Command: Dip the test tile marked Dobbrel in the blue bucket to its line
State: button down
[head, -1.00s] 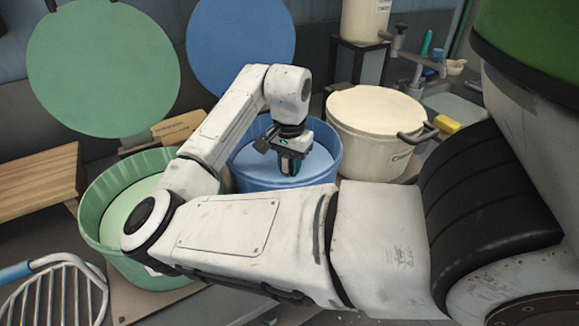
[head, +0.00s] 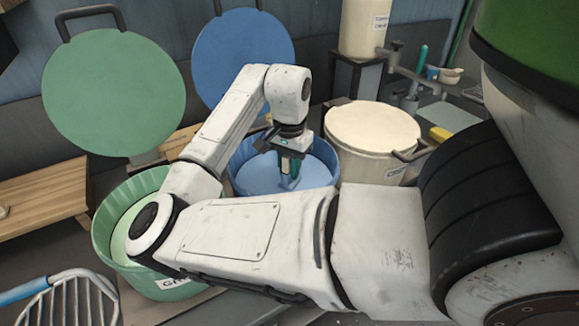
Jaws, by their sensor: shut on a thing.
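The blue bucket (head: 236,181) stands open behind my arm, holding pale blue liquid (head: 315,177). My gripper (head: 290,165) points down over it, shut on a small tile (head: 290,183). The tile hangs upright and its visible lower part looks blue. Its lower end is at or just above the liquid; I cannot tell whether it touches. The name and line on the tile cannot be read at this size. My forearm hides the bucket's front.
A green bucket (head: 103,222) stands at the left, partly behind my arm. A lidded cream bucket (head: 372,170) stands at the right. Green (head: 112,95) and blue (head: 240,58) round lids stand behind. A wire rack (head: 65,300) is at front left, a sink (head: 447,116) at back right.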

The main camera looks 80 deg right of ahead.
jog(key=shift+r+p, duration=3.55)
jog(key=shift+r, duration=0.45)
